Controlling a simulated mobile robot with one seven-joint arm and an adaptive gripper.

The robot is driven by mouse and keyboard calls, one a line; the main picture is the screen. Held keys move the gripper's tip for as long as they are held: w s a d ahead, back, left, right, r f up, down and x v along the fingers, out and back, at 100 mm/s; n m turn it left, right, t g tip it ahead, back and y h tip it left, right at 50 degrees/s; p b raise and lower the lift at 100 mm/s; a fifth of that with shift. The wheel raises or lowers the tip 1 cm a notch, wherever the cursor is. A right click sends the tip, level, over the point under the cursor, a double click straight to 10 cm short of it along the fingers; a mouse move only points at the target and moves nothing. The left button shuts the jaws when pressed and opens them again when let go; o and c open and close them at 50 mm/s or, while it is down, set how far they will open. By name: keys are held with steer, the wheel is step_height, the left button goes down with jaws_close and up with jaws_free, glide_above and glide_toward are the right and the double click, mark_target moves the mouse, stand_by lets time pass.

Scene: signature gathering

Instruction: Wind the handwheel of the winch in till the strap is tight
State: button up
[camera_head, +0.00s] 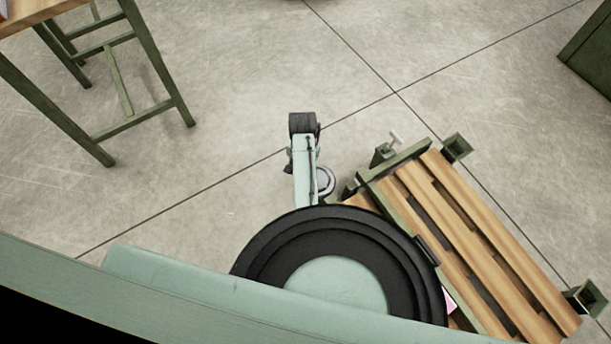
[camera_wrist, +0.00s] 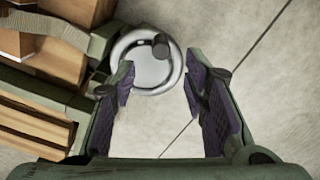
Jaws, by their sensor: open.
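The handwheel (camera_wrist: 126,82) is a shiny silver disc with a rounded rim and a dark knob (camera_wrist: 160,46) near its upper right edge. In the head view part of the handwheel (camera_head: 326,181) shows beside my mint arm. My gripper (camera_wrist: 160,88) is open and empty, its purple-padded fingers spread wide. The wheel lies beyond the fingertips, left of centre, and the left fingertip overlaps its lower rim in the picture. I cannot tell whether they touch. A grey-green band (camera_wrist: 48,24), perhaps the strap, runs across wooden blocks toward the wheel; its tightness is unclear.
A slatted wooden platform (camera_head: 472,222) with green metal corner sockets (camera_head: 457,147) stands right of my arm. A green-legged wooden table (camera_head: 30,12) is at upper left and a dark green cabinet (camera_head: 590,55) at upper right. The concrete floor between is clear.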

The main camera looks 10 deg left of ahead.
step_height(320, 180, down, 10)
steer(key=shift+a+r+b, duration=0.1)
steer(key=shift+r+b, duration=0.05)
steer(key=shift+b, duration=0.4)
steer(key=shift+c, duration=0.6)
jaws_close()
